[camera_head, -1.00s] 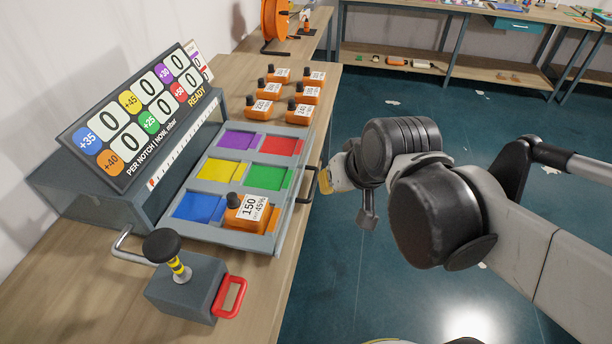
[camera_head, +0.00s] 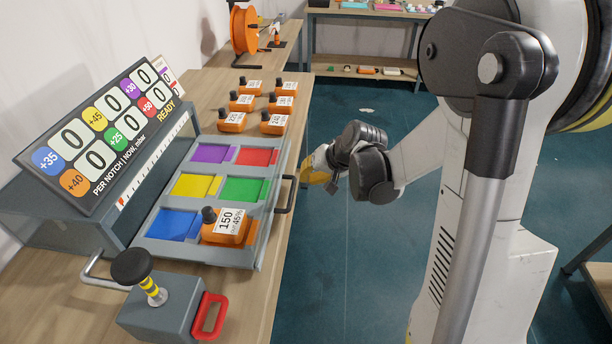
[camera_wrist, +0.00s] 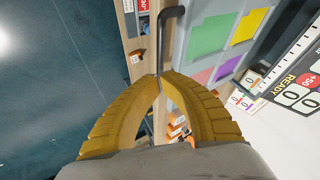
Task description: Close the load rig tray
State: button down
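The load rig tray (camera_head: 238,255) is pulled out from the grey rig housing (camera_head: 45,215). Its black handle (camera_head: 289,194) is on its right edge. An orange 150 weight (camera_head: 228,226) sits in the near right compartment. My gripper (camera_head: 302,176) is just right of the handle, beyond the bench edge. In the wrist view its yellow fingers (camera_wrist: 159,79) meet at the tips, and the handle (camera_wrist: 161,40) runs down to them. The fingers hide part of the handle. I cannot tell whether they touch it.
Several orange weights (camera_head: 241,102) stand on the bench beyond the tray. A grey lever box (camera_head: 165,305) with a black knob and red handle stands near. The score board (camera_head: 105,130) tops the rig. An orange reel (camera_head: 244,30) is behind. The floor right of the bench is open.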

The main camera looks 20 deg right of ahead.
aim_at(294, 188)
jog(key=b+x, duration=0.2)
jog(key=x, duration=0.4)
jog(key=shift+f, duration=0.15)
jog(key=shift+w+a+b, duration=0.3)
jog(key=shift+w+a, duration=0.2)
jog(key=shift+a, duration=0.4)
jog(key=shift+w+a+b, duration=0.25)
jog(key=shift+w+a, duration=0.3)
jog(key=shift+a, duration=0.35)
jog(key=w+a, duration=0.5)
jog(key=a, duration=0.5)
jog(key=w+a, duration=0.6)
jog(key=a, duration=0.3)
jog(key=w+a+p, duration=0.1)
jog(key=w+a, duration=0.5)
jog(key=a, duration=0.4)
jog(key=shift+a, duration=0.35)
